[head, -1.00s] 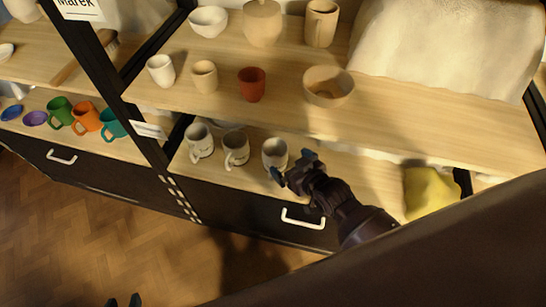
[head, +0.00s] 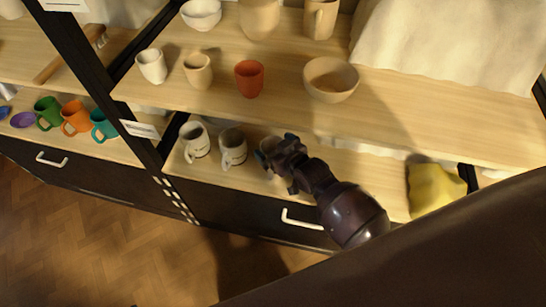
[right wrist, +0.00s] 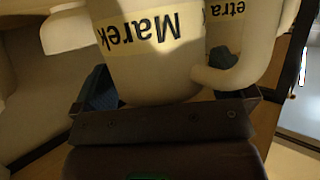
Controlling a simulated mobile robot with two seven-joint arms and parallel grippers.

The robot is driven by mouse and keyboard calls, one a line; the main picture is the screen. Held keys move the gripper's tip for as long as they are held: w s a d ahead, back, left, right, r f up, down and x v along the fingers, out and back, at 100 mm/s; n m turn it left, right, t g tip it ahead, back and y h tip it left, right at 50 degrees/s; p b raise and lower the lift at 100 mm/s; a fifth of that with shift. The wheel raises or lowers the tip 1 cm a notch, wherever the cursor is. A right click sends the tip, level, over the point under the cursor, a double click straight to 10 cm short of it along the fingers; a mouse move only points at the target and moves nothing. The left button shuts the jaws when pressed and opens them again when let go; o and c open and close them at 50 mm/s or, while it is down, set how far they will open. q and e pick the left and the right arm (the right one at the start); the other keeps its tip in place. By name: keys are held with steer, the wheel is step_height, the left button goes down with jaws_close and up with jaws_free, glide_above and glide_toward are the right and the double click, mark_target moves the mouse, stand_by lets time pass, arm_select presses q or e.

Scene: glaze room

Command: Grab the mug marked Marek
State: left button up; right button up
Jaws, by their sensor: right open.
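The mug marked Marek (right wrist: 145,70) is off-white with a dark name on a pale band, upside down in the right wrist view. It stands between the two blue-tipped fingers of my right gripper (right wrist: 165,88), which is open around its lower body. A curved handle shows at its right, by the right finger; whether either finger touches is unclear. In the head view my right gripper (head: 275,150) covers most of the rightmost lower-shelf mug (head: 267,143). My left gripper is out of view.
A mug with a partly hidden name ending "etra" (right wrist: 222,28) is close behind. Two similar mugs, a left one (head: 194,140) and a middle one (head: 232,148), stand left of my gripper. The upper shelf (head: 420,125) overhangs. A yellow cloth (head: 433,188) lies right.

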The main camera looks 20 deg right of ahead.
steer(key=c, duration=1.1)
steer(key=shift+r, duration=0.1)
steer(key=shift+c, duration=0.7)
steer(key=shift+r, duration=0.1)
